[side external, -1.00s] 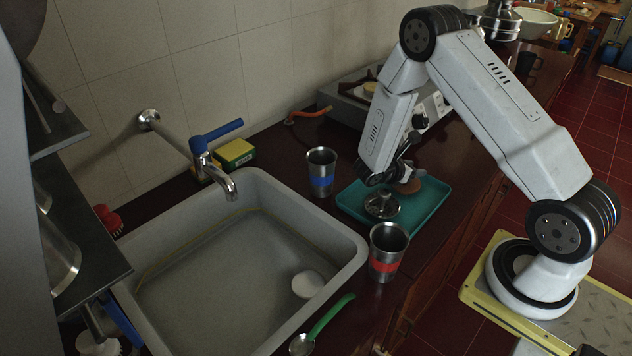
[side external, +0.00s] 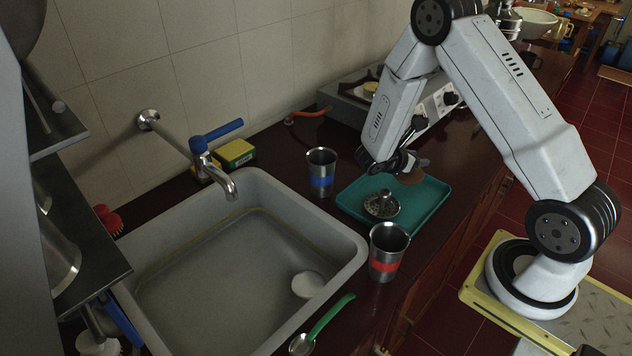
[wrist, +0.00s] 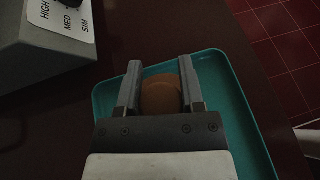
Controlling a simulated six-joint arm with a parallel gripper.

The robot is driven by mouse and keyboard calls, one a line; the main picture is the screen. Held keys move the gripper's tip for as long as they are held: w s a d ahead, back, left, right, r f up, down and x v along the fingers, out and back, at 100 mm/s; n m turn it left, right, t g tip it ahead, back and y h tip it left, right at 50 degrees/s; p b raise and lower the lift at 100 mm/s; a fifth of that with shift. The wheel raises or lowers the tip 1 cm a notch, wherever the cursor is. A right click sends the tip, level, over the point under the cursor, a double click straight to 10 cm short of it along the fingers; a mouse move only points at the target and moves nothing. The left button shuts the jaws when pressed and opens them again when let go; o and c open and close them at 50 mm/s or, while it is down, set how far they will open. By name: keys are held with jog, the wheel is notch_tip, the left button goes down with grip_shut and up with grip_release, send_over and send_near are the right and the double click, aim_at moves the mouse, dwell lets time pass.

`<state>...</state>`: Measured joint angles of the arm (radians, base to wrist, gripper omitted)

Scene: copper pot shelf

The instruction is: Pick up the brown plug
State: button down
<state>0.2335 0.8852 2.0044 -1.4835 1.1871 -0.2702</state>
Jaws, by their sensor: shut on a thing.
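The brown plug (wrist: 160,95) is a round brown piece between the two fingers of my gripper (wrist: 160,82) in the wrist view. My gripper is shut on it, one finger at each side. In the side view my gripper (side external: 408,166) is above the teal tray (side external: 437,199), with the plug (side external: 412,177) showing partly below and behind the fingers. The plug appears a little above the tray. Its near part is hidden by the gripper body in the wrist view.
A round metal piece (side external: 381,204) sits on the tray. A blue-banded cup (side external: 321,172) and a red-banded cup (side external: 387,252) stand close by. The sink (side external: 240,270) is left, with a green-handled spoon (side external: 325,322) at its front edge. A stove (side external: 345,102) stands behind.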

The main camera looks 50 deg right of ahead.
jog(key=s+a+r, duration=0.6)
jog(key=s+r, duration=0.3)
jog(key=s, duration=0.3)
jog(key=shift+a+r, duration=0.3)
jog(key=shift+a, duration=0.1)
dwell(0.3)
